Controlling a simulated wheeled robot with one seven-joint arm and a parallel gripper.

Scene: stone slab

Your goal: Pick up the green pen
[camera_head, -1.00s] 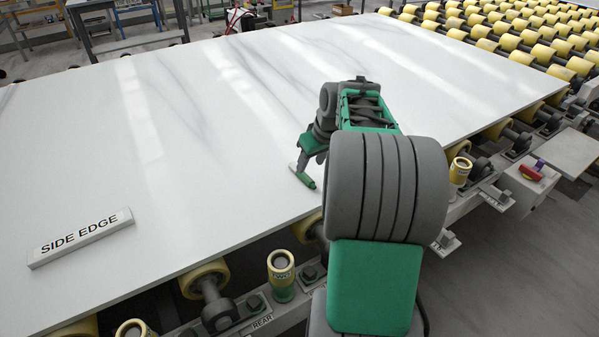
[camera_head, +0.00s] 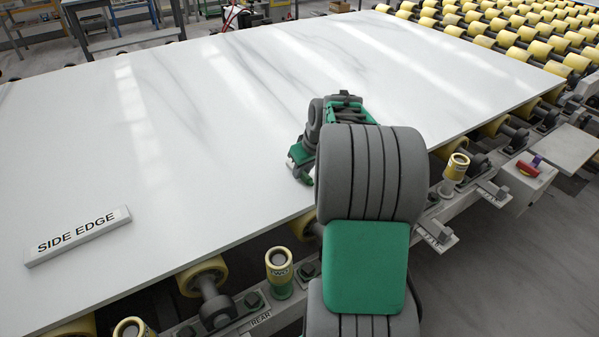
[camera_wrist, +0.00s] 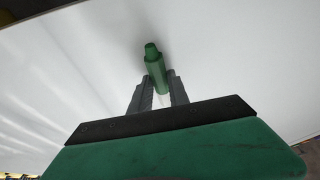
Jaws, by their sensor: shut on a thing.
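The green pen (camera_wrist: 153,62) shows in the wrist view between the two grey fingers of my gripper (camera_wrist: 158,88). The fingers are shut on its body. Its green end points away from the gripper over the white slab, and its lower part is partly hidden by the fingers. In the head view my gripper (camera_head: 301,177) is low over the slab near its front edge. The pen cannot be made out there, as my arm and gripper cover that spot. I cannot tell whether the pen touches the slab.
The white marbled slab (camera_head: 200,130) is wide and mostly bare. A "SIDE EDGE" block (camera_head: 78,237) lies at its left front. Yellow rollers (camera_head: 203,275) and yellow posts (camera_head: 280,272) line the front edge. A red switch (camera_head: 527,166) stands at the right.

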